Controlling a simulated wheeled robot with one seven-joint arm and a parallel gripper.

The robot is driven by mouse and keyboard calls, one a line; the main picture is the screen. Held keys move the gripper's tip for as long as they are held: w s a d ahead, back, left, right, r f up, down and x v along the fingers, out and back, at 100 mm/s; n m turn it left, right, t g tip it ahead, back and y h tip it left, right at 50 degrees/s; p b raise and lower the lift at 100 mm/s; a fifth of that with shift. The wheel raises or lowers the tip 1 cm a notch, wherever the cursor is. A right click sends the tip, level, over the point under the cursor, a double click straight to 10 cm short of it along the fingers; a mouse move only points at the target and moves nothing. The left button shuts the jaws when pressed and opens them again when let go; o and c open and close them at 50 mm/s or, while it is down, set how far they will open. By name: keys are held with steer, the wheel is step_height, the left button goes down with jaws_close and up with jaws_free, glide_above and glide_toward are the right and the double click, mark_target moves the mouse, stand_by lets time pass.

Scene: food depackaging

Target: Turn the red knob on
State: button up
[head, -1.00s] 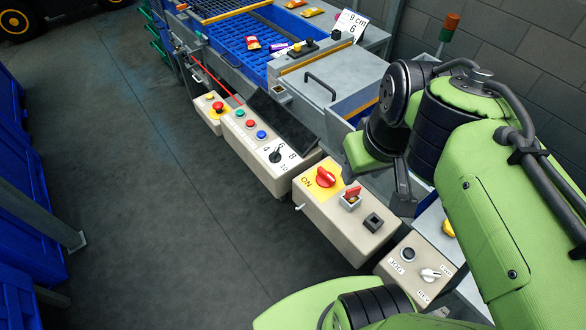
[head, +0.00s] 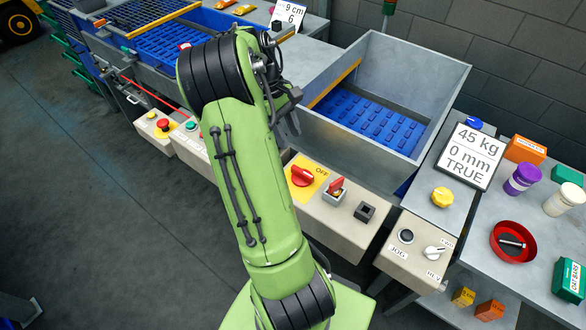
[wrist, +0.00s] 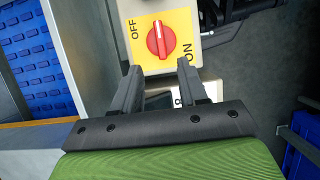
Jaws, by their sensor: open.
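The red knob (wrist: 161,40) sits on a yellow plate (wrist: 180,22) marked OFF and ON. In the wrist view its white line runs nearly up and down, between the two words. My gripper (wrist: 161,68) is open and empty. Its two fingers point toward the knob, one on each side of its near end, and seem short of touching it. In the head view my arm mostly hides the gripper.
Right of the knob are a red key switch (head: 337,190) and a black square socket (head: 365,212). A jog box (head: 405,255) stands farther right. Behind is a grey bin (head: 440,85) with a blue grid floor. Another control box (head: 160,128) is at the left.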

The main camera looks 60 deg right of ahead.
mark_target(302, 171)
steer(key=b+x, duration=0.2)
steer(key=x, duration=0.9)
steer(key=shift+f+b, duration=0.35)
steer(key=shift+c, duration=0.3)
jaws_close()
